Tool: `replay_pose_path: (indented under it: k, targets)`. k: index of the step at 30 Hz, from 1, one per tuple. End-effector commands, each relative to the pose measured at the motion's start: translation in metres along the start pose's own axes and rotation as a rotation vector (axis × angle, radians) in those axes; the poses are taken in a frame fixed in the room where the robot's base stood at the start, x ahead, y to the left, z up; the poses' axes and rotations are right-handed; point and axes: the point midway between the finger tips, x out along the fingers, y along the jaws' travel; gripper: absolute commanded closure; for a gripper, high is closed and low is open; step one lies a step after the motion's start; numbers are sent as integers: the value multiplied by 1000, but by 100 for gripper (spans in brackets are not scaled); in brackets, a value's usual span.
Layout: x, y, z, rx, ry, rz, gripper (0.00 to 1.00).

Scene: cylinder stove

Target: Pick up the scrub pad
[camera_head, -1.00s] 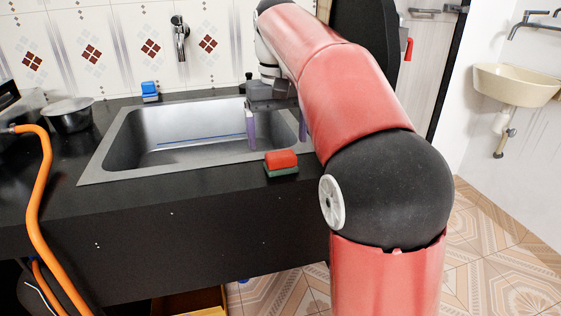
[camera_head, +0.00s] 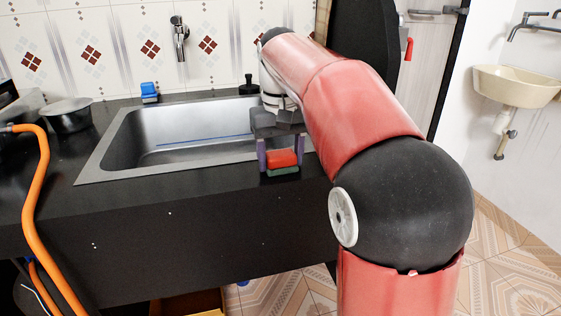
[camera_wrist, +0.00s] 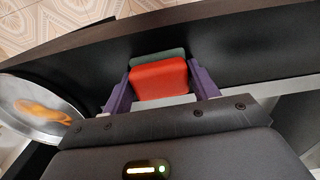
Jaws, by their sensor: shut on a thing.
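The scrub pad (camera_head: 282,159) is a red block with a green underside. It is on the black counter at the sink's front right edge. My gripper (camera_head: 280,165) is over it from above, with one purple finger on each side, shut on the pad. In the wrist view the red pad (camera_wrist: 159,79) sits between the two purple fingers (camera_wrist: 160,88), its green layer showing along the far edge. Whether the pad touches the counter is hard to tell.
The steel sink (camera_head: 125,150) lies left of my gripper. A blue sponge (camera_head: 149,91) sits behind it, and a dark-topped bottle (camera_head: 249,84) stands at the back. A pot (camera_head: 68,115) and orange hose (camera_head: 43,180) are at left. The counter front (camera_head: 180,235) is clear.

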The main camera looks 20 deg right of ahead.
Motion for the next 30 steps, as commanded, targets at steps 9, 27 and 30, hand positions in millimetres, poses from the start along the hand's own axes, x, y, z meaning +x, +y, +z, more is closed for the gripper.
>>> replay_pose_path:
  k: [9, 27, 30]
  targets:
    - [-2, 0, 0, 0, 0, 0, 63]
    - [-88, 0, -1, 0, 2, 0, 63]
    - [-95, 0, -1, 0, 2, 0, 63]
